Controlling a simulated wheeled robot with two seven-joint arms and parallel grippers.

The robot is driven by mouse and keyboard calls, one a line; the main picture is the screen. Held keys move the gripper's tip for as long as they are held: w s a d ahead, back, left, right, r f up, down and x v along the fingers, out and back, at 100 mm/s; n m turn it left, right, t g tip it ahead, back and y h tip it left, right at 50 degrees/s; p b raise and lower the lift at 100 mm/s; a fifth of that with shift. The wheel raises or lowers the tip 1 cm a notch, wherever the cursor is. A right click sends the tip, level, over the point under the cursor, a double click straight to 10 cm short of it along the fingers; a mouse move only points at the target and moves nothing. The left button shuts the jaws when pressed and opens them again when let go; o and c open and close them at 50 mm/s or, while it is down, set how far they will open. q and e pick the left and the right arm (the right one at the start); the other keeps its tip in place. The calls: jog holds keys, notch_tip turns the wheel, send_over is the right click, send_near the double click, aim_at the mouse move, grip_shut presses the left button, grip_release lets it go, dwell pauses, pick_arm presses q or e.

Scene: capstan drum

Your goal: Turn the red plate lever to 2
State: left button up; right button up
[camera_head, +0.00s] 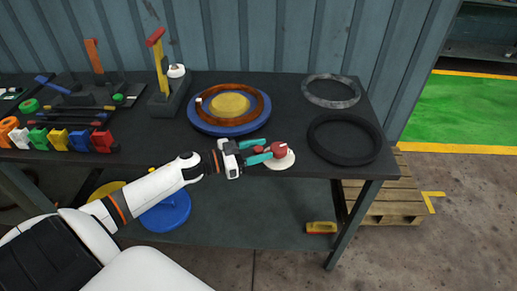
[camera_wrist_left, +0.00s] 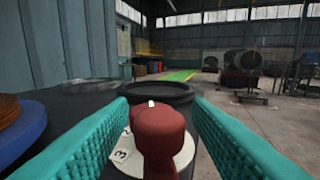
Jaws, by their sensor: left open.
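The red plate lever (camera_head: 280,149) is a small red knob on a round white dial (camera_head: 284,163) at the front edge of the table. My left gripper (camera_head: 267,150) is open, with its teal fingers reaching toward the lever from the left. In the left wrist view the red lever (camera_wrist_left: 158,140) stands between the two open fingers, with a gap on each side. A white mark shows on top of the lever. The white dial (camera_wrist_left: 125,154) shows a "3" left of the lever; its other figures are hidden or unreadable. My right gripper is not in view.
A blue disc (camera_head: 228,129) with a copper-coloured ring stands behind the gripper. A grey ring (camera_head: 331,91) and a black ring (camera_head: 344,139) lie to the right. Several coloured pieces (camera_head: 57,138) line the table's left.

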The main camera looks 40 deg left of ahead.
pick_arm(q)
grip_shut()
